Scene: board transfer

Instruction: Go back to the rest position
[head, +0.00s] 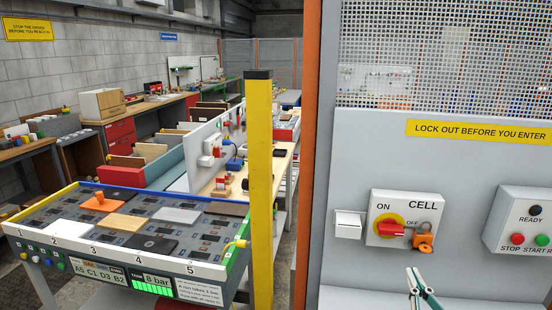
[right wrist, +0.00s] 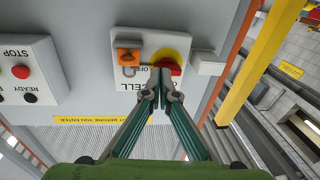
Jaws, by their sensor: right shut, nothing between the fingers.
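My right gripper (head: 416,277) is in front of the grey cell panel, low in the head view, below the CELL switch box (head: 380,232). Its two fingers are together with nothing between them; it also shows in the right wrist view (right wrist: 160,75), where its tips overlap the switch box in the picture. The switch has a red handle (head: 391,230) on a yellow disc. An orange padlock (head: 425,244) hangs at the right side of the switch box. My left gripper does not show in either view.
A button box (head: 520,222) with red, green and black buttons is at the right of the panel. A small white box (head: 349,224) is left of the switch. A yellow post (head: 259,190) and a board table (head: 110,252) with several tiles stand at the left.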

